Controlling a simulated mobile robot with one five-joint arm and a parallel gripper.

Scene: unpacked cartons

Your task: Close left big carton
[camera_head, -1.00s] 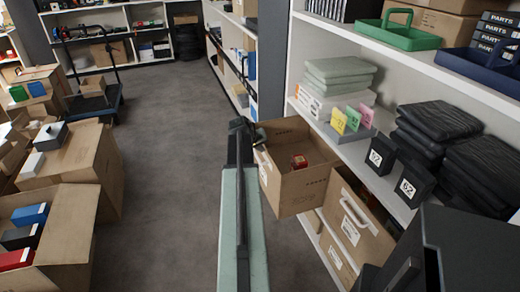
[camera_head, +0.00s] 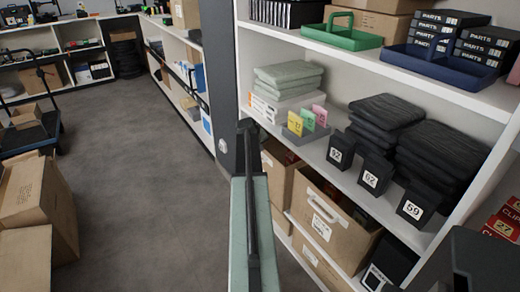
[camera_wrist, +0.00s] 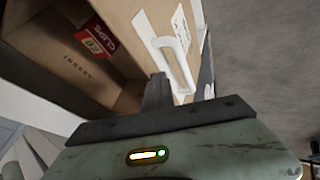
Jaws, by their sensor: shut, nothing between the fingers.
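The left big carton (camera_head: 278,172) is brown cardboard, in the lower shelf bay, partly hidden behind my arm. It sits close to the shelf front in the head view; I cannot tell whether it is fully in. In the wrist view, its open top shows a red CLIPS box (camera_wrist: 98,40) inside, and its front (camera_wrist: 125,10) has a white handle (camera_wrist: 175,62) and a label. My gripper (camera_wrist: 158,88) is shut and empty, its tips beside the carton's front near the handle. Contact is unclear. My gripper (camera_head: 247,128) also shows at the arm's far end in the head view.
A second carton with a handle (camera_head: 330,215) stands to the right in the same bay. The shelf above holds black numbered boxes (camera_head: 371,177), dark folded stacks (camera_head: 385,112) and coloured cards (camera_head: 308,120). Loose cartons (camera_head: 30,205) stand at left. The grey floor (camera_head: 130,130) between is clear.

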